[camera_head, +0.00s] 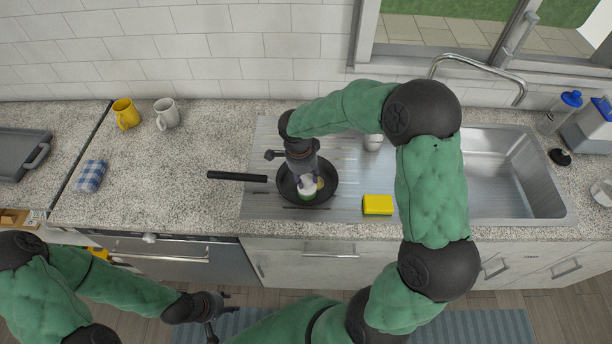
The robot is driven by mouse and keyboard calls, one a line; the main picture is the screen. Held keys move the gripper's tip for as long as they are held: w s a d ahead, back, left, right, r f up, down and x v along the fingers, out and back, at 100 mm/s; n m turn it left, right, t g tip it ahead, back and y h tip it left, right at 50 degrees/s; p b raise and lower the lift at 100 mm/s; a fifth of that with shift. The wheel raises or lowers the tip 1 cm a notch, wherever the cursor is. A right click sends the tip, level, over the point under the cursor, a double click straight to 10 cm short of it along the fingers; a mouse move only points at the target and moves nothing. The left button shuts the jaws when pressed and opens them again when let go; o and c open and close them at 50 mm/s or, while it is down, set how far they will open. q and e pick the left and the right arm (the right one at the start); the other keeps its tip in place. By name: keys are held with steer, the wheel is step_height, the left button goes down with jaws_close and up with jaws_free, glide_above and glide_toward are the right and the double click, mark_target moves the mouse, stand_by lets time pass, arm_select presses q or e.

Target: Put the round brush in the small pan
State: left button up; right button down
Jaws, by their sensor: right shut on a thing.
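The small dark pan (328,192) sits on the ridged steel drainboard, its black handle pointing left. My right gripper (304,178) reaches down over the pan and is shut on the round brush (306,193). The brush shows as a small white and green piece inside the pan's outline, with a yellowish bit beside it. The fingers partly hide the brush, and I cannot tell if it touches the pan's bottom. My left gripper (222,317) is open and empty in front of the counter, above the floor.
A yellow and green sponge (377,204) lies right of the pan. The sink (510,180) and faucet are at the right. A yellow mug (126,113), a grey mug (167,113) and a blue checked cloth (91,176) stand left. The counter left of the handle is clear.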

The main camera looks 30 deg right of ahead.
steer(key=c, duration=0.8)
jaws_free()
steer(key=shift+o, duration=0.2)
steer(key=shift+r, duration=0.15)
step_height(320, 180, up, 12)
steer(key=a+p, duration=0.1)
steer(key=shift+a, duration=0.3)
steer(key=shift+w, duration=0.1)
